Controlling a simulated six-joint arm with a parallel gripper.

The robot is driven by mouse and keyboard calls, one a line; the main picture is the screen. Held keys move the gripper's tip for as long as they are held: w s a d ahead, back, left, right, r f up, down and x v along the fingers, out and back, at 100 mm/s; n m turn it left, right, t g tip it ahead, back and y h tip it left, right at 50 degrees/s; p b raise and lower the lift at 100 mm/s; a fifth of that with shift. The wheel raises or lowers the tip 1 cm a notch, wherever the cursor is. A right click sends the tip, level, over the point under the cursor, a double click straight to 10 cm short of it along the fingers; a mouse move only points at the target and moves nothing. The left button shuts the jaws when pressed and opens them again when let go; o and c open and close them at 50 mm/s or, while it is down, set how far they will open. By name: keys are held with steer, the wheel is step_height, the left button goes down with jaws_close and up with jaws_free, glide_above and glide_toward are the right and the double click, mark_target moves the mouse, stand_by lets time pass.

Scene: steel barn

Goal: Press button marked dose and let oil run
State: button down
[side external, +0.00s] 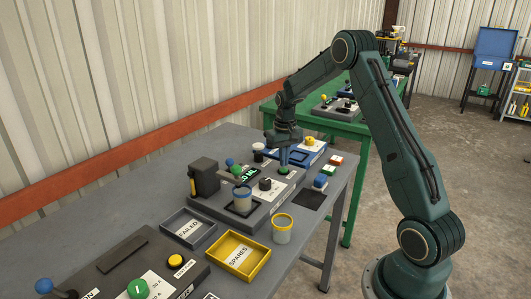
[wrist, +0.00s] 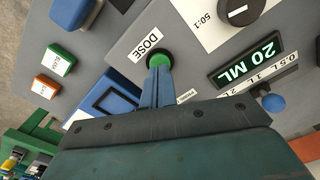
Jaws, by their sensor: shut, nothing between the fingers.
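The green dose button (wrist: 159,59) sits beside a white DOSE label (wrist: 145,45) on the grey dispenser panel. My gripper (wrist: 158,70) is shut and empty, pointing down at the button; the fingertips overlap its near edge. In the side view my gripper (side external: 283,163) is right over the green button (side external: 283,170). Whether the button is pushed in cannot be told. A display (wrist: 252,60) reads 20 ML. A blue-rimmed cup (side external: 242,202) stands on the dispenser (side external: 258,221) beside its black spout block (side external: 204,178). No oil stream is visible.
A yellow-rimmed cup (side external: 282,234) stands in front of the dispenser. A yellow SPARES tray (side external: 262,262) and a grey FAILED tray (side external: 207,229) lie to the left. A blue-knobbed lever (wrist: 273,103) and a dial (wrist: 236,10) are near my gripper.

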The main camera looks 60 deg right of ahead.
mark_target(283, 170)
step_height(283, 170, up, 6)
steer(key=shift+f, duration=0.1)
stand_by(0.8)
stand_by(0.6)
steer(key=s+a+r+n+t, duration=0.1)
steer(key=s+a+r+n, duration=0.1)
steer(key=s+a+r, duration=0.45)
steer(key=s+a+r+n+t, duration=0.1)
steer(key=s+a+r+t, duration=0.15)
steer(key=a+r, duration=0.7)
steer(key=s+a+f+n+t, duration=0.1)
steer(key=s+a, duration=0.4)
steer(key=s, duration=0.3)
steer(key=s+a+f+n+t, duration=0.1)
steer(key=s+a+n, duration=0.1)
steer(key=s+a, duration=0.4)
steer(key=s, duration=0.2)
steer(key=shift+s+a+f, duration=0.25)
steer(key=shift+s, duration=0.1)
